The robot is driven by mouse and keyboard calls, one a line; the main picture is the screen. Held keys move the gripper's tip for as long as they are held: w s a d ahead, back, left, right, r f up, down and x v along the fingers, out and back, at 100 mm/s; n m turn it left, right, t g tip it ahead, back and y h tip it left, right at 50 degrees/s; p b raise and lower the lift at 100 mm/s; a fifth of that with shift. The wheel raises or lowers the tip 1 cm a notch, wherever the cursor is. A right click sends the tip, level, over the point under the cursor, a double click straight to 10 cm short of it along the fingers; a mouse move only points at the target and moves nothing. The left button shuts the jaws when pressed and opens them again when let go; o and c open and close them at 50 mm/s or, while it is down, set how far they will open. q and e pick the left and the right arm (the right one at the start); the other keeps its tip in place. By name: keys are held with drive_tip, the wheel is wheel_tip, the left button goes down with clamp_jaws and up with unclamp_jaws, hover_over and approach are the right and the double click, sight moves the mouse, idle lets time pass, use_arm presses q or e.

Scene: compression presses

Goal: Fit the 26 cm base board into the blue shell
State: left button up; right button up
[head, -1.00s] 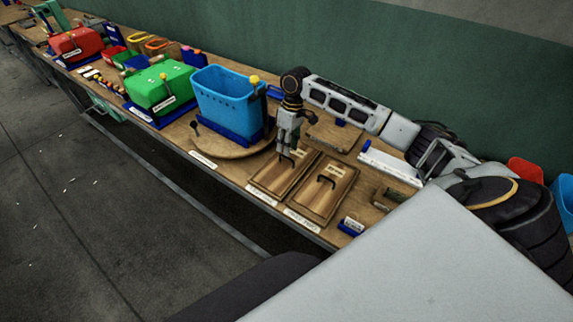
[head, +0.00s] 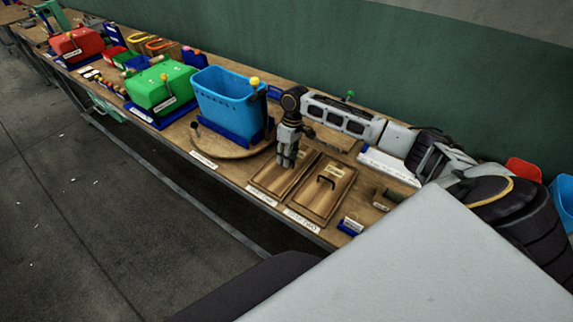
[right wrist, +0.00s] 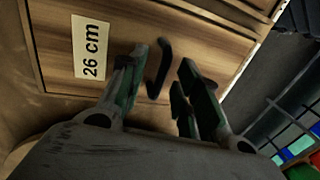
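The 26 cm base board (head: 268,187) is a flat wooden board lying on the bench, the left one of two in the head view. Its "26 cm" label (right wrist: 90,48) shows in the right wrist view. My right gripper (head: 285,163) points down over this board, with its fingers open. The board's dark handle (right wrist: 158,68) shows between the fingers (right wrist: 155,90) in the right wrist view; I cannot tell whether they touch it. The blue shell (head: 228,100) stands upright, open at the top, left of my right gripper. My left gripper is not in view.
A second handled board (head: 322,200) lies close on the right. The shell stands in a dark blue holder (head: 222,134) on a round wooden plate (head: 236,152). A green press box (head: 162,88) is further left. A green wall runs behind the bench.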

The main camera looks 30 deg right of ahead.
drive_tip(key=shift+a+f, duration=0.1)
drive_tip(key=shift+f, duration=0.45)
clamp_jaws()
